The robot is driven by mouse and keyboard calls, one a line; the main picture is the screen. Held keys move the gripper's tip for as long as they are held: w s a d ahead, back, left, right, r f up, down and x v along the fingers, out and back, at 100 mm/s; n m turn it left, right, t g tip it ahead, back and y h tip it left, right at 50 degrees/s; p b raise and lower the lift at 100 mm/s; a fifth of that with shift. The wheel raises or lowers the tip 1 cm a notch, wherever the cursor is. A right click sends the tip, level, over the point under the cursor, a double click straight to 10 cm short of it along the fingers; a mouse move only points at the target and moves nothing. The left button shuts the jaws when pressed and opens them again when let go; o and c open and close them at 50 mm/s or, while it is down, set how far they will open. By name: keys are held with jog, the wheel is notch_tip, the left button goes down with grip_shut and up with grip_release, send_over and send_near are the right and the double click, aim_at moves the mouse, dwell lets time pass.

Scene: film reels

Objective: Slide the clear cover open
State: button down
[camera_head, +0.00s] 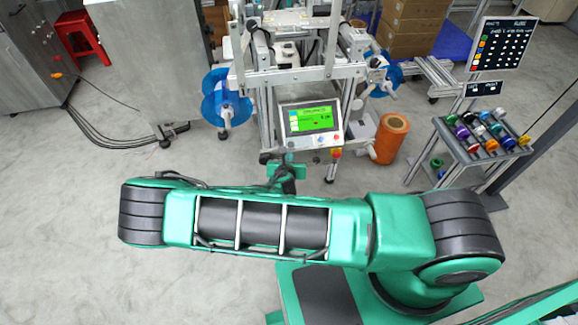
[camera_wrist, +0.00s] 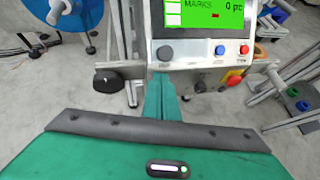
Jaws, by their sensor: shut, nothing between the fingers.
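The machine (camera_head: 300,73) stands ahead, an aluminium frame with a green-lit screen (camera_head: 310,118) on its front. I cannot clearly make out the clear cover in either view. My gripper (camera_wrist: 160,88) is shut and empty, its teal fingers close together just below the screen panel (camera_wrist: 205,55) in the wrist view. In the head view my gripper (camera_head: 287,160) is small and partly hidden by my arm, in front of the machine's lower front.
Blue reels (camera_head: 226,98) flank the machine. An orange roll (camera_head: 391,137) stands on the floor at right. A rack (camera_head: 478,150) with coloured spools is further right, below a dark board (camera_head: 501,44). A red stool (camera_head: 80,38) is at back left. The left floor is mostly clear, with cables (camera_head: 95,130).

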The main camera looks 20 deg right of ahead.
aim_at(289, 140)
jog(key=shift+w+d+r, duration=0.2)
jog(key=shift+w+r, duration=0.25)
jog(key=shift+r, duration=0.1)
jog(key=shift+w+r, duration=1.45)
jog(key=shift+w, duration=0.05)
jog(key=shift+s+f, duration=0.1)
jog(key=shift+f, duration=0.05)
